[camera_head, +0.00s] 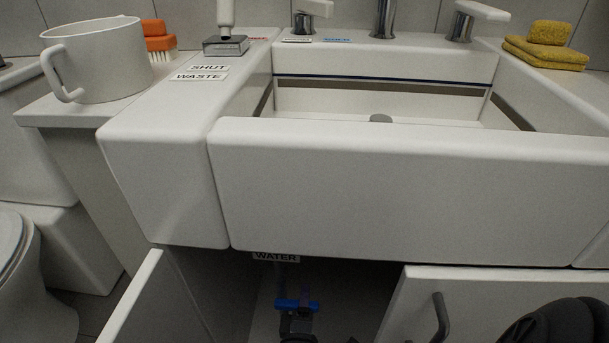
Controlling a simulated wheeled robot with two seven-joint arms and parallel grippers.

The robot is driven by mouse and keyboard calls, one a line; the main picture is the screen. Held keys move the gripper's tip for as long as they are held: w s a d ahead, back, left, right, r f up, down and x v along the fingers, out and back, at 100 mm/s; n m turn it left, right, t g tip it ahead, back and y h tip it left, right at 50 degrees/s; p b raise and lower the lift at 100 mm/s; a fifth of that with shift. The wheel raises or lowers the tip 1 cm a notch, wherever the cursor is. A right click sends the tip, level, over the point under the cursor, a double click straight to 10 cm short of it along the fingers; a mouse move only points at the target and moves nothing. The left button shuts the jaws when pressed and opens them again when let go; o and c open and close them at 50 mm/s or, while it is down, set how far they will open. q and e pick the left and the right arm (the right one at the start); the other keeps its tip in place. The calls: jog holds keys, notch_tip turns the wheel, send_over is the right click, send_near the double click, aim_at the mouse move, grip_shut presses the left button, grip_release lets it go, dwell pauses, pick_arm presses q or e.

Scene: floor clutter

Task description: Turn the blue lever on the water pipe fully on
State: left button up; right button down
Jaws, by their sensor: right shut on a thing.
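The blue lever (285,303) sits low inside the open cabinet under the sink, below a label reading "WATER" (275,257). It lies roughly crosswise in the picture. A grey pipe (281,272) shows dimly above it. My right gripper (300,316) is at the lever, shut on it, and partly cut off by the bottom edge. The dim light hides the exact finger contact. My left gripper is not in view.
The white sink (400,190) overhangs the cabinet opening. An open door (135,300) stands at the left, and a door with a dark handle (440,318) at the right.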

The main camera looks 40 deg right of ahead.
dwell(0.5)
pick_arm(q)
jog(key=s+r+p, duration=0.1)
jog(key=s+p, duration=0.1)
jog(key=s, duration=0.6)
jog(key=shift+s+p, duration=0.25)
jog(key=shift+p, duration=0.1)
pick_arm(e)
jog(key=shift+w+a+r+n, duration=0.1)
jog(key=shift+r+n, duration=0.35)
jog(key=shift+n, duration=0.75)
jog(key=shift+w+a+r+n, duration=0.15)
jog(key=shift+r+n, duration=0.35)
jog(key=shift+n, duration=0.7)
jog(key=shift+w+r+n, duration=0.1)
jog(key=shift+r+n, duration=0.35)
jog(key=shift+n, duration=0.75)
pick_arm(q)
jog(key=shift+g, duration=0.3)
pick_arm(e)
jog(key=shift+c, duration=2)
grip_release()
